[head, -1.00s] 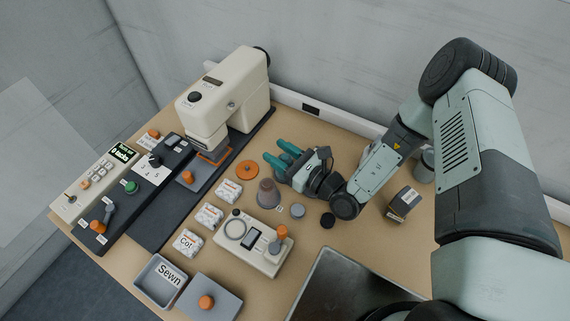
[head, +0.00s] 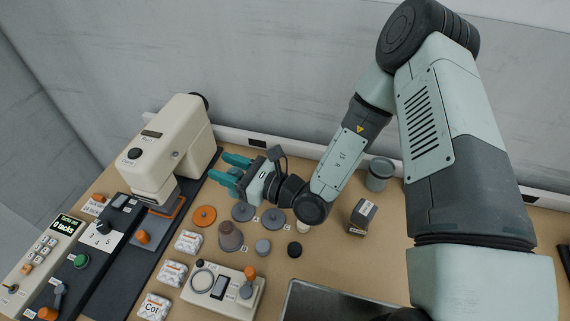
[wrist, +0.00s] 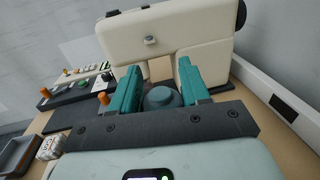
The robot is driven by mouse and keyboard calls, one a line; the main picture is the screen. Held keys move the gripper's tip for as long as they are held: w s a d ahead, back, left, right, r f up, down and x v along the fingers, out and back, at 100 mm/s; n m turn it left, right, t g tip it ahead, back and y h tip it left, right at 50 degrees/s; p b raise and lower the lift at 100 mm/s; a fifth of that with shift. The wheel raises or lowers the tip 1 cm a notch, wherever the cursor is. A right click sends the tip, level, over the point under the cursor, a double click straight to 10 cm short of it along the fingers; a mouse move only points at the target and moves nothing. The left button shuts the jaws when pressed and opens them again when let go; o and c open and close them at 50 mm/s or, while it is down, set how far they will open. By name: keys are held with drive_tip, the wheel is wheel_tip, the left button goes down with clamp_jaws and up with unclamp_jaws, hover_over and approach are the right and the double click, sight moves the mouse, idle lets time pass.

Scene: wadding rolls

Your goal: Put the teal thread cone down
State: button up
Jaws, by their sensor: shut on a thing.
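My gripper (head: 232,168) has teal fingers and reaches left over the back of the table. It is shut on the teal thread cone (wrist: 162,98), which shows in the wrist view as a dull blue-teal body with a small knob-like top between the fingers. In the head view the cone is mostly hidden by the fingers. I cannot tell whether its base touches anything. Below the gripper are a grey disc (head: 243,212) and another grey disc (head: 273,215), both bare on top, beside an orange disc (head: 204,215).
A cream sewing machine (head: 172,148) stands close left of the gripper. A mauve-brown cone (head: 230,237) stands in front, near a small grey disc (head: 263,247) and a black disc (head: 294,249). A dark box (head: 362,217) and grey cup (head: 379,175) stand right.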

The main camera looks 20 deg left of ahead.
sight(231, 167)
wheel_tip(231, 167, up, 5)
drive_tip(key=shift+r, duration=0.1)
drive_tip(key=shift+w+d+t, duration=0.3)
drive_tip(key=shift+w, duration=0.15)
drive_tip(key=w+d+m+t+h, duration=0.4)
drive_tip(key=w+d+t, duration=0.2)
drive_tip(key=w+d, duration=0.45)
drive_tip(key=w+d+m+t+h, duration=0.3)
drive_tip(key=w+d+m+t, duration=0.35)
drive_tip(key=d, duration=0.65)
drive_tip(key=w+d+m+t+h, duration=0.25)
drive_tip(key=d+m+h, duration=0.75)
drive_tip(key=d, duration=2.3)
drive_tip(key=f+h, duration=0.1)
drive_tip(key=f, duration=0.4)
drive_tip(key=f+n+h, duration=0.1)
drive_tip(key=f, duration=0.4)
drive_tip(key=d+f+n+h, duration=0.1)
drive_tip(key=f, duration=0.4)
drive_tip(key=shift+f+n+g+h, duration=0.15)
drive_tip(key=shift+n+g+h, duration=0.1)
drive_tip(key=shift+g+h, duration=0.05)
